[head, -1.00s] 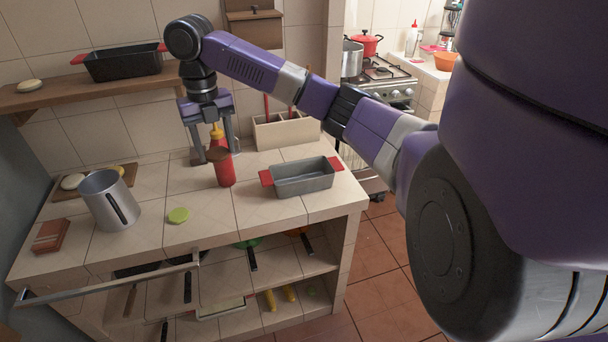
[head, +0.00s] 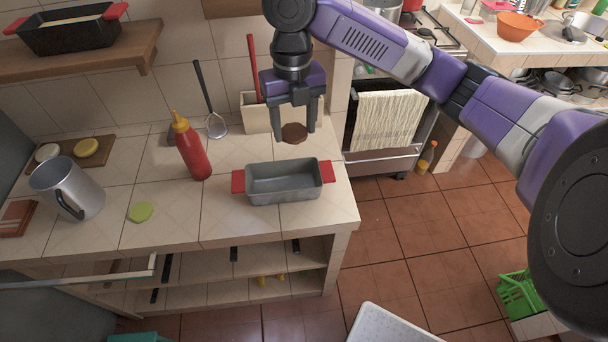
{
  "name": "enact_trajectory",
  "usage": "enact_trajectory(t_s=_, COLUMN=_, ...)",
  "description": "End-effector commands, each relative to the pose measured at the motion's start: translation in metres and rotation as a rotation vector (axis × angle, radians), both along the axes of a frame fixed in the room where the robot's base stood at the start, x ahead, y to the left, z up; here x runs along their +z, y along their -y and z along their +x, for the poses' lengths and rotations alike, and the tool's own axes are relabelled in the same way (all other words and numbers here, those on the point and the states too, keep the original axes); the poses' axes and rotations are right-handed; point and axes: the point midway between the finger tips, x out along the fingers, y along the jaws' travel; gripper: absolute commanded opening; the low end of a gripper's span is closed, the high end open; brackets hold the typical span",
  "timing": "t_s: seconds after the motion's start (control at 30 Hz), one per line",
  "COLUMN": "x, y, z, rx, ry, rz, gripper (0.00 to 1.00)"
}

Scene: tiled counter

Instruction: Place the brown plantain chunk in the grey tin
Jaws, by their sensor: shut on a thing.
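The brown plantain chunk (head: 293,133) is round and flat-ended, held between the fingers of my gripper (head: 294,136). My gripper is shut on it and points down, a little above and behind the grey tin. The grey tin (head: 284,187) is a rectangular loaf tin with red handles at both ends. It stands on the tiled counter near its right front edge, and its inside looks empty. The chunk is apart from the tin.
A red squeeze bottle (head: 192,148) stands left of the tin. A utensil holder (head: 258,113) is behind it. A metal pitcher (head: 68,188), a green slice (head: 141,212) and a wooden board (head: 98,150) are farther left. A shelf above holds a black tin (head: 70,35).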

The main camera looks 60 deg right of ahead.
Motion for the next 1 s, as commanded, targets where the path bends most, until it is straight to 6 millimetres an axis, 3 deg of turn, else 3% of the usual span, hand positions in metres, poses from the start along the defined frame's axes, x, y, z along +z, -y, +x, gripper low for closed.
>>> enact_trajectory(t_s=0.5, x=-0.120, y=-0.002, z=0.000, rx=-0.005, ry=-0.003, rz=0.006, gripper=0.16)
enact_trajectory(t_s=0.6, x=-0.137, y=-0.001, z=-0.001, rx=-0.004, ry=-0.003, rz=0.005, gripper=0.16)
enact_trajectory(t_s=1.0, x=-0.171, y=0.000, z=-0.001, rx=-0.005, ry=-0.003, rz=0.003, gripper=0.16)
